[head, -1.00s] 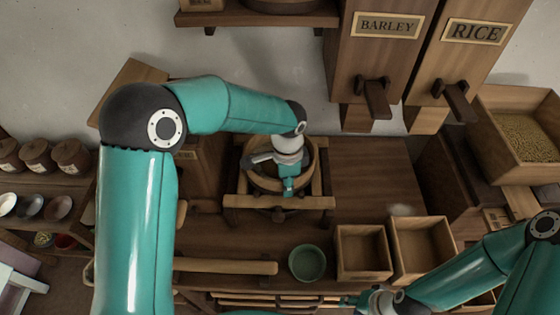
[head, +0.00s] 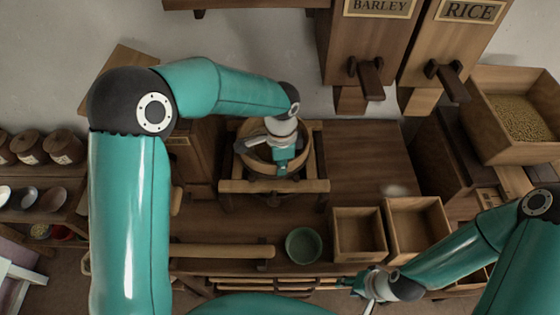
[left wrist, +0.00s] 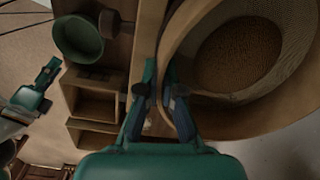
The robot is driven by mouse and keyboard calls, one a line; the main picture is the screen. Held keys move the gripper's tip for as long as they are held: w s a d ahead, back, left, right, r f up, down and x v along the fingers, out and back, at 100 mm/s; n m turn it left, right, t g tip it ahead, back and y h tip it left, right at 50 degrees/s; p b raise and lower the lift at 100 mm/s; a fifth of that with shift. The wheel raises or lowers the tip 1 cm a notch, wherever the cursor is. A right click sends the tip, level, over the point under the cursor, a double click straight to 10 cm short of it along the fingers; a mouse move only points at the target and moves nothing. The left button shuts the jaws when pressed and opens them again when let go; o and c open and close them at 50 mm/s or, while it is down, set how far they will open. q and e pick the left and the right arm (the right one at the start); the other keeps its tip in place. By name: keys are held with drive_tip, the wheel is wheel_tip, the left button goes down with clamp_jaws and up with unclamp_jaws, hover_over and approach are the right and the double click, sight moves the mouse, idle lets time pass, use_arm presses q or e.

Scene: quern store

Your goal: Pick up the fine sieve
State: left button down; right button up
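The fine sieve (head: 304,160) is a round wooden hoop with a mesh bottom, seen over the wooden quern stand (head: 235,187) in the head view. In the left wrist view the sieve (left wrist: 236,62) fills the upper right, with tan mesh inside its hoop. My left gripper (head: 282,170) is at the hoop's near side. In the left wrist view the fingers of this gripper (left wrist: 160,72) sit on either side of the hoop wall and appear shut on it. My right gripper (head: 355,286) is low at the front, apart from the sieve; its finger gap is unclear.
A green bowl (head: 303,246) and two open wooden boxes (head: 358,257) (head: 419,257) stand in front on the bench. Barley (head: 372,45) and rice (head: 462,50) hoppers hang behind. A grain-filled bin (head: 477,108) is at right. The bench right of the stand is clear.

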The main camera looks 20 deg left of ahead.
use_arm(q)
wheel_tip(320, 180, up, 20)
drive_tip(key=shift+f+b, duration=0.15)
drive_tip(key=shift+b, duration=0.15)
idle(0.4)
